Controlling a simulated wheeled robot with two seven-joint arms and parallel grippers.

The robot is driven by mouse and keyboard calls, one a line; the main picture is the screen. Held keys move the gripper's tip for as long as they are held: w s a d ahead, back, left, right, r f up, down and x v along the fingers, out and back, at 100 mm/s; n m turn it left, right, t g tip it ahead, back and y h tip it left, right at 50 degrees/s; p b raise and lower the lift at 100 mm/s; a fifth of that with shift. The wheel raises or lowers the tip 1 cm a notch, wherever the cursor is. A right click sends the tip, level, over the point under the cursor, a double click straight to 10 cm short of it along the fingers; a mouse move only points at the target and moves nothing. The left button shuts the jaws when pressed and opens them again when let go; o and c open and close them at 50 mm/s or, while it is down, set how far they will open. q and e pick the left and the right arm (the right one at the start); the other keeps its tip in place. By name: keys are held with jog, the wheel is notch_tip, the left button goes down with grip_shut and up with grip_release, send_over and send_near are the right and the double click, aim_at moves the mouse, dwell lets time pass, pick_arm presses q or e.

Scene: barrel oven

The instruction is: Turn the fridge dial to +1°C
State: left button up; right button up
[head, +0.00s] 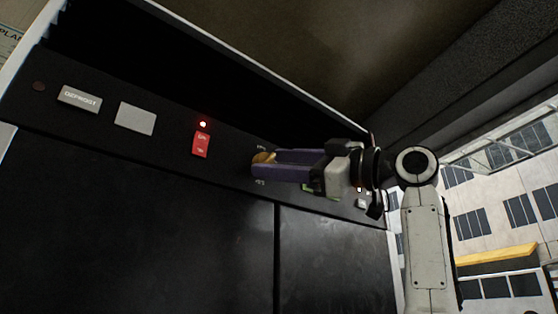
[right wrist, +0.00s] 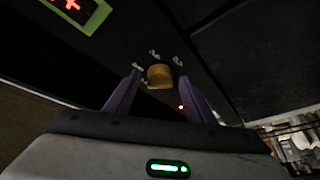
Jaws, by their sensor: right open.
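The fridge dial is a small round brass-coloured knob (head: 264,157) on the black control panel. It is partly hidden behind my right gripper in the head view. My right gripper (head: 258,165) reaches in from the right with its purple fingers at the dial. In the right wrist view, the dial (right wrist: 160,76) shows between and just beyond the two open fingertips (right wrist: 160,84). I cannot tell whether either finger touches it. Pale markings surround the dial, too small to read. A green-framed display (right wrist: 75,10) shows part of a red plus sign. My left gripper is not in view.
The panel also carries a red rocker switch (head: 201,144) with a lit red lamp (head: 203,124) above it, a DEFROST label (head: 80,98) and a blank grey plate (head: 135,118). Dark fridge doors (head: 130,220) lie below. Buildings (head: 495,210) show outside at right.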

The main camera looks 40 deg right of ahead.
jog(key=shift+c, duration=1.3)
jog(key=c, duration=0.7)
jog(key=shift+c, duration=0.2)
